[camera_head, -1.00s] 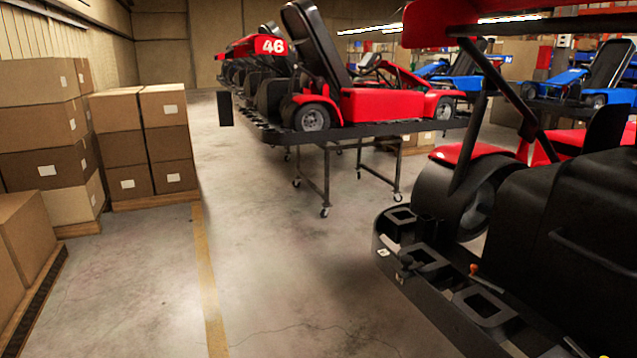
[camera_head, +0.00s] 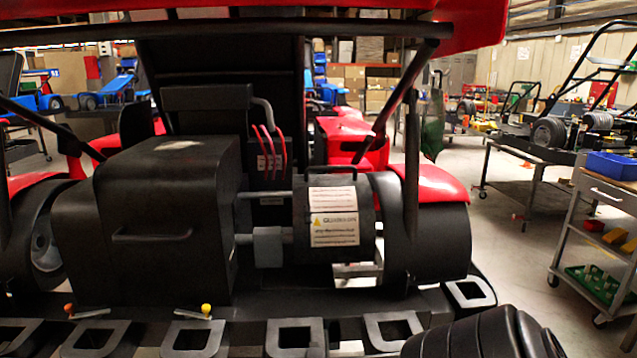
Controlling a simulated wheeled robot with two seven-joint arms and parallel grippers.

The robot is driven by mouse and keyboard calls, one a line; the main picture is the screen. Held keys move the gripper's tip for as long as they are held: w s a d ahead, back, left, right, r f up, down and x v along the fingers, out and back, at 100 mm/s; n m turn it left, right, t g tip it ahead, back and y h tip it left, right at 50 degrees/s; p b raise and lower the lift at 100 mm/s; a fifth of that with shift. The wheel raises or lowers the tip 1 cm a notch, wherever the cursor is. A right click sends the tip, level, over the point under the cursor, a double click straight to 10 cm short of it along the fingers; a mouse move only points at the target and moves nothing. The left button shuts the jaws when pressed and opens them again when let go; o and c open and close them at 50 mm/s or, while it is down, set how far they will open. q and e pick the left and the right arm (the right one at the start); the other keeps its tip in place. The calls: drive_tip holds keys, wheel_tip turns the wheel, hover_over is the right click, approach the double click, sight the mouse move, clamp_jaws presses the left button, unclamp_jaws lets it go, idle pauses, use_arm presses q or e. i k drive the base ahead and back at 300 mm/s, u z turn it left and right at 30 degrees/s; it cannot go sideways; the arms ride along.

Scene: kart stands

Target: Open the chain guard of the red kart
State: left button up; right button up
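The rear of the red kart (camera_head: 432,181) fills the middle of the head view. A large black box-shaped cover with a bar handle (camera_head: 152,237) stands at its left; it looks like the chain guard (camera_head: 145,195). It appears closed, and its inside is hidden. A cylindrical motor (camera_head: 335,215) with white labels is to the right of the cover. Neither of my grippers is in view.
A dark roll bar (camera_head: 225,33) crosses the top, with uprights at both sides. A cart (camera_head: 600,235) with bins stands at the right. Floor (camera_head: 500,245) is clear between kart and cart.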

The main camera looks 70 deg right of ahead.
sight(342, 230)
drive_tip(key=z, duration=2.2)
drive_tip(key=k, duration=0.5)
drive_tip(key=u, duration=0.45)
drive_tip(key=i, duration=0.55)
drive_tip(key=z, duration=0.4)
